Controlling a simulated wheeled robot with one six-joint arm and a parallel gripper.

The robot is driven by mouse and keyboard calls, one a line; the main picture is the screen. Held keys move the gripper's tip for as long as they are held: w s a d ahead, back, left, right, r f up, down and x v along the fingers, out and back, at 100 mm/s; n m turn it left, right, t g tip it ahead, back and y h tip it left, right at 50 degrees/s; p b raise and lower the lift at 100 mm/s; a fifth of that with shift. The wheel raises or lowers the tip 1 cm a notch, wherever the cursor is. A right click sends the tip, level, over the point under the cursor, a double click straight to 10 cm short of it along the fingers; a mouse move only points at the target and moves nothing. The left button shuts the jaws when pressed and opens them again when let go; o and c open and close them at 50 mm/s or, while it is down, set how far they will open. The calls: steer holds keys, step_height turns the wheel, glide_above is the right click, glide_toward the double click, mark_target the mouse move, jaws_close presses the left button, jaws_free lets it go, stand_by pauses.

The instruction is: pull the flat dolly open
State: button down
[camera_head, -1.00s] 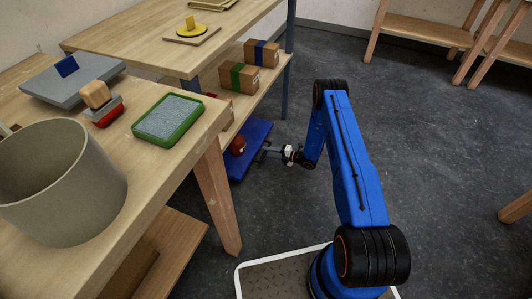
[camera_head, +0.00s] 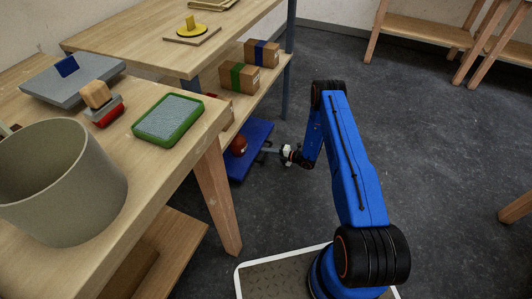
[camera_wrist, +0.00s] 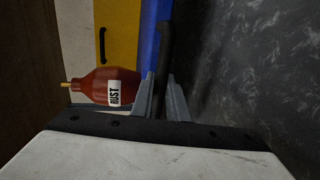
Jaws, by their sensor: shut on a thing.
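The flat dolly (camera_head: 258,133) is a low blue platform near the floor, partly under the far table. In the wrist view its blue edge (camera_wrist: 150,38) runs beside a dark bar-like handle (camera_wrist: 166,45). My gripper (camera_head: 270,150) reaches the dolly's right side from the right. In the wrist view my gripper (camera_wrist: 160,92) has its two grey fingers on either side of the dark handle, shut on it. A red-brown bottle marked RUST (camera_wrist: 105,87) is on the dolly's side of the fingers; it shows as a dark red round shape (camera_head: 239,145) in the head view.
A wooden table leg (camera_head: 216,195) stands left of the dolly. A yellow panel with a black handle (camera_wrist: 103,45) lies beyond the bottle. The dark floor (camera_head: 455,150) to the right is open.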

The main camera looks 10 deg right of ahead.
steer(key=f+v, duration=0.2)
steer(key=v, duration=0.9)
steer(key=d+f+v, duration=0.1)
steer(key=f+v, duration=0.1)
steer(key=v, duration=0.9)
steer(key=f+v, duration=0.3)
steer(key=v, duration=0.9)
steer(key=shift+s+d, duration=0.2)
steer(key=shift+s, duration=0.2)
steer(key=c, duration=1.7)
jaws_free()
steer(key=shift+d, duration=0.1)
steer(key=v, duration=1.7)
steer(key=shift+s+d, duration=0.1)
steer(key=shift+s, duration=0.05)
